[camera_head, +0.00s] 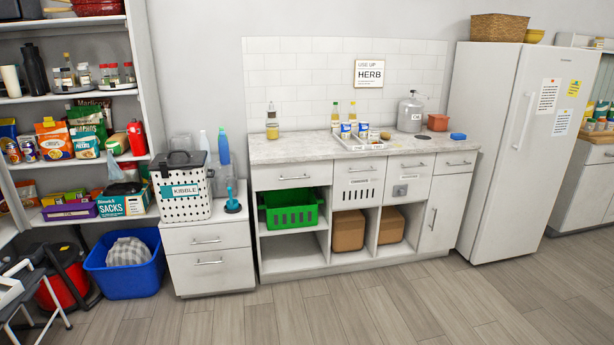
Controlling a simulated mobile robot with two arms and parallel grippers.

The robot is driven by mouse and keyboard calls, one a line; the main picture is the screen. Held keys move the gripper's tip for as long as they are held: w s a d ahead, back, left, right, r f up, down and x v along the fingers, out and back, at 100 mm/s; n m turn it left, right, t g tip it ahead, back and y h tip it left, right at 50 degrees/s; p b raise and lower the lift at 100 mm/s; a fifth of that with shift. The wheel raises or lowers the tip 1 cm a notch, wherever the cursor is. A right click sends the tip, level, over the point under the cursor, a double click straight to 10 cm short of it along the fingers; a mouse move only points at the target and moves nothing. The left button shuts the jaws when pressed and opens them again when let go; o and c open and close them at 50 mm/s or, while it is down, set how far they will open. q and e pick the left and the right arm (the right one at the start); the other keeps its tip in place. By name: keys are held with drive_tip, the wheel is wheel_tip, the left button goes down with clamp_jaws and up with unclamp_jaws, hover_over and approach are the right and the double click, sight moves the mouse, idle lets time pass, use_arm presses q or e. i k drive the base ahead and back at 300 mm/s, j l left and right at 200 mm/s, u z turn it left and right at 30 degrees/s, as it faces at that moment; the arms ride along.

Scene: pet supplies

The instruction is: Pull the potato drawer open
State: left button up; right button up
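A counter unit (300,258) stands against the back wall in the head view, with several white drawers and open shelves. One drawer front with vent slots (370,194) has a bar handle at its top and a small label. The drawer front to its right (414,187) has a bar handle, a small label and a grey plate. Both are shut flush. The labels are too small to read, so I cannot tell which is the potato drawer. No potatoes show. Neither of my grippers is in view.
A green crate (291,217) and brown boxes (348,231) sit in the open shelves. A low cabinet (206,280) with a kibble bin (184,206), a blue tub (125,281) and a fridge (500,150) flank the unit. The floor (380,310) in front is clear.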

sight(416, 171)
drive_tip(key=i+l+z, duration=0.15)
drive_tip(key=i+z, duration=0.25)
drive_tip(key=i, duration=0.2)
drive_tip(key=i+z, duration=0.45)
drive_tip(key=i, duration=0.15)
drive_tip(key=i+j+z, duration=0.4)
drive_tip(key=i, duration=0.15)
drive_tip(key=i+l+z, duration=0.1)
drive_tip(key=i, duration=0.5)
drive_tip(key=i+l+z, duration=0.1)
drive_tip(key=i+l, duration=0.15)
drive_tip(key=i, duration=0.35)
drive_tip(key=i+l+z, duration=0.1)
drive_tip(key=i, duration=0.55)
drive_tip(key=i+u, duration=0.1)
